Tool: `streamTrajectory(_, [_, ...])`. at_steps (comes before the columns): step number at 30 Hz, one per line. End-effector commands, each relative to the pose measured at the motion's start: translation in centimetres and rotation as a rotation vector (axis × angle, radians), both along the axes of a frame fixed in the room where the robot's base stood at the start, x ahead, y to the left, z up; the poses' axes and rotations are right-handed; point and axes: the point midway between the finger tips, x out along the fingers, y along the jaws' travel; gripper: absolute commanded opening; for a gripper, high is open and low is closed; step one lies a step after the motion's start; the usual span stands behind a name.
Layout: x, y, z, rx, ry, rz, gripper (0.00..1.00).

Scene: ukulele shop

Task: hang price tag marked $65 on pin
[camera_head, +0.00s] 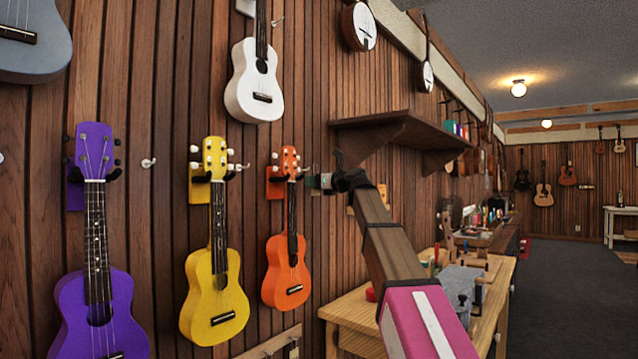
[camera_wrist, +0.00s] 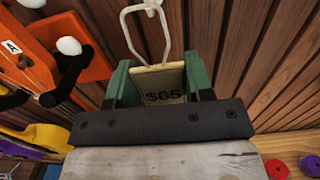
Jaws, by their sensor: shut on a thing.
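The price tag (camera_wrist: 150,82) is a cream card marked $65 with a pale loop of cord (camera_wrist: 128,30) at its top. My gripper (camera_wrist: 158,78) has green fingers and is shut on the tag in the wrist view. A white pin (camera_wrist: 152,7) sticks out of the wall at the top of that view. The top of the loop is right at this pin; I cannot tell whether it is around it or only in front. In the head view, my gripper (camera_head: 318,181) is at the wall just right of the orange ukulele's head; the tag is too small to make out there.
The orange ukulele (camera_head: 288,262) hangs close left of my gripper, with yellow (camera_head: 214,300) and purple (camera_head: 98,310) ones beyond. A wall shelf (camera_head: 400,124) is above right. A workbench (camera_head: 352,308) with tools stands below. Open floor (camera_head: 565,295) lies at the right.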

Motion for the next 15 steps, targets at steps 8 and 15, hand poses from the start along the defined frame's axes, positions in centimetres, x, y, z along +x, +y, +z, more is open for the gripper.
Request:
streamTrajectory(8, [1.0, 1.1, -0.1, 0.0, 0.0, -0.001, 0.26])
streamTrajectory(15, [1.7, 2.1, -0.2, -0.001, -0.001, 0.0, 0.26])
